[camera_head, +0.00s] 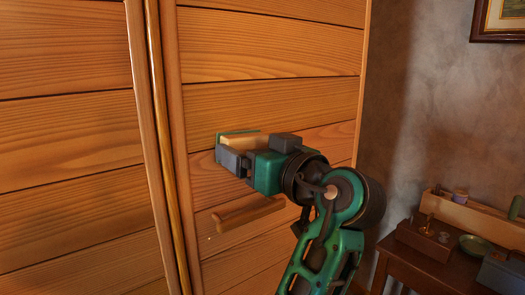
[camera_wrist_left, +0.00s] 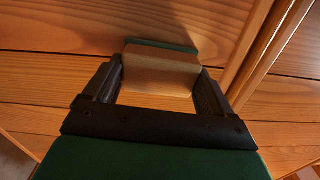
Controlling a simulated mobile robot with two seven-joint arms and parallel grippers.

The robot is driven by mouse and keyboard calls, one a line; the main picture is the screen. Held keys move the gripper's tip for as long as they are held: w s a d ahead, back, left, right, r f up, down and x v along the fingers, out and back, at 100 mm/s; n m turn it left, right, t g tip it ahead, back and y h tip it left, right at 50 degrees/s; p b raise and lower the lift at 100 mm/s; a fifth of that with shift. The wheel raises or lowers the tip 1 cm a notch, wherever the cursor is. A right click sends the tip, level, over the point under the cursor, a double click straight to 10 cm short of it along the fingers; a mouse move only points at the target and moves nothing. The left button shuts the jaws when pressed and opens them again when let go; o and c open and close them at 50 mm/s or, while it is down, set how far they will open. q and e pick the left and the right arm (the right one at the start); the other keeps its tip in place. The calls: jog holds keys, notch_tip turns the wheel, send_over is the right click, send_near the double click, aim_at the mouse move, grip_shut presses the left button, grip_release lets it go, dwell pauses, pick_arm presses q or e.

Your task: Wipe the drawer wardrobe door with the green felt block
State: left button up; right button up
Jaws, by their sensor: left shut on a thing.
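The green felt block (camera_head: 238,139) has a pale wooden body and a green felt face. My left gripper (camera_head: 230,157) is shut on its wooden body, with the felt side turned to the wardrobe door (camera_head: 270,45). The felt lies against the door or very close to it, above the door handle (camera_head: 247,214); I cannot tell if it touches. In the left wrist view the block (camera_wrist_left: 160,72) sits between the two dark fingers, its green edge towards the door planks (camera_wrist_left: 60,68). My right gripper is not in view.
A second plank door (camera_head: 65,130) stands to the left, past the vertical wooden edges. At the lower right a dark table (camera_head: 405,246) holds a wooden box, a green dish (camera_head: 475,245) and other small items. A framed picture (camera_head: 499,22) hangs on the grey wall.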

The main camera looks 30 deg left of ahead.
pick_arm(q)
jog(key=shift+s+a+r, duration=0.2)
jog(key=shift+s+r, duration=0.05)
jog(key=shift+s, duration=0.2)
jog(key=shift+s+a+r, duration=0.15)
jog(key=shift+s+r, duration=0.05)
jog(key=shift+s, duration=0.25)
jog(key=shift+w+d, duration=0.35)
jog(key=shift+w, duration=0.5)
jog(key=shift+w+d, duration=0.3)
jog(key=shift+w, duration=0.7)
jog(key=shift+w+d, duration=1.45)
jog(key=shift+w, duration=1.95)
jog(key=shift+s+a+b, duration=0.5)
jog(key=shift+s+a, duration=0.2)
jog(key=shift+s, duration=1.05)
jog(key=shift+s+a+b, duration=0.55)
jog(key=shift+s+a, duration=0.15)
jog(key=shift+s, duration=1.05)
jog(key=shift+s+a+b, duration=0.5)
jog(key=shift+s+a, duration=0.2)
jog(key=shift+s, duration=1.05)
